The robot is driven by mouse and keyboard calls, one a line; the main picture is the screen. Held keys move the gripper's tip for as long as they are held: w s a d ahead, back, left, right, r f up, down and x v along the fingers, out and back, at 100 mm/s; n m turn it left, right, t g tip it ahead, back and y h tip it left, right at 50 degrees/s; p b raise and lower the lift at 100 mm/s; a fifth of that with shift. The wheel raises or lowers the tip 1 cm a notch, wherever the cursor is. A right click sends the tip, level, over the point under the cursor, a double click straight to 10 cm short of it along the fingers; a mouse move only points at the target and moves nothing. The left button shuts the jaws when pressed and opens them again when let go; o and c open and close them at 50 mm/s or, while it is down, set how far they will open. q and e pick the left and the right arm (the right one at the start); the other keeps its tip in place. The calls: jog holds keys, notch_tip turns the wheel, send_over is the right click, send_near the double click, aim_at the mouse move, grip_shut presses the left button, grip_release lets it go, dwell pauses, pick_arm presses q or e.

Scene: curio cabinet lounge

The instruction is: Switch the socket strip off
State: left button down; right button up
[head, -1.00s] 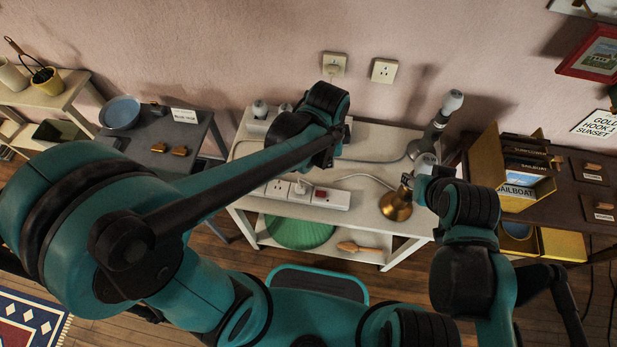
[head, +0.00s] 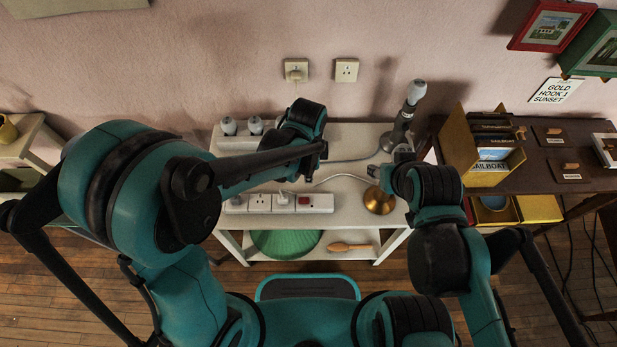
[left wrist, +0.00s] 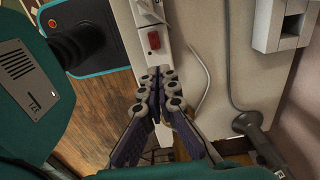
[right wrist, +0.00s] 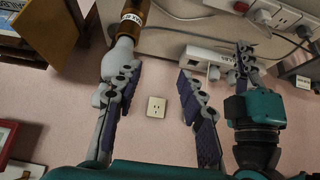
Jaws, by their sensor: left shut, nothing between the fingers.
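A white socket strip (head: 262,203) lies along the front of the white table, with a plug (head: 282,199) in it and a red switch (head: 304,200) at its right end. The left wrist view shows the red switch (left wrist: 154,40) close beyond the tips of my left gripper (left wrist: 160,73). That gripper is shut and empty, apart from the switch; in the head view it is mostly hidden by its arm. I cannot tell the switch's position.
A grey lamp (head: 402,125) stands back right. Cables cross the tabletop. A green shade (head: 285,243) is on the lower shelf. A dark table (head: 550,150) with a yellow box stands right.

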aim_at(309, 197)
pick_arm(q)
notch_tip(309, 197, down, 11)
jog(key=b, duration=0.4)
jog(key=shift+d+f, duration=0.1)
jog(key=shift+f, duration=0.1)
jog(key=shift+d+f+b, duration=0.1)
jog(key=shift+f+b, duration=0.2)
jog(key=shift+b, duration=0.2)
jog(key=shift+d, duration=0.1)
jog(key=shift+a+r, duration=0.35)
jog(key=shift+a, duration=0.5)
